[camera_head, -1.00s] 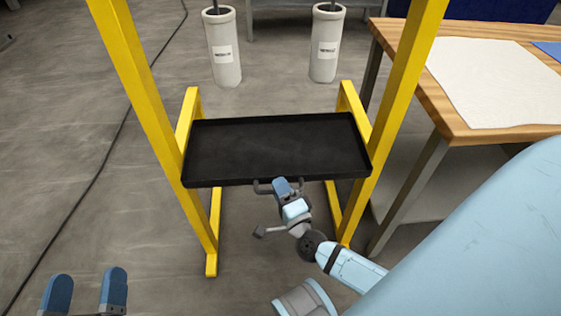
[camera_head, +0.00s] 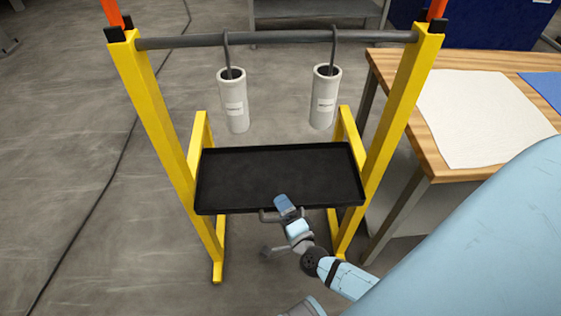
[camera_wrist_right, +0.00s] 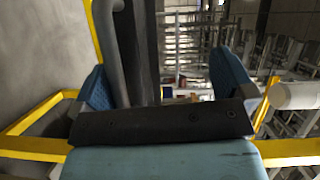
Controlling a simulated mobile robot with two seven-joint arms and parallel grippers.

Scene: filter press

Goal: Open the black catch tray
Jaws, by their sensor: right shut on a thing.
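The black catch tray (camera_head: 280,175) sits level in the lower part of a yellow frame, and its flat inside is empty. My right gripper (camera_head: 285,208) is at the middle of the tray's front edge, shut on the tray's grey bar handle (camera_head: 266,216). In the right wrist view the handle (camera_wrist_right: 108,45) and the dark tray edge (camera_wrist_right: 148,45) run upright between the two blue fingers (camera_wrist_right: 165,85). The exact contact is partly hidden by the gripper's dark body. My left gripper is out of view.
The yellow frame (camera_head: 160,120) has posts on both sides of the tray. Two pale cylinders (camera_head: 233,100) (camera_head: 323,97) hang from its grey top bar (camera_head: 280,39). A wooden table (camera_head: 470,80) with a white sheet stands at the right. The floor at the left is open, crossed by a cable.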

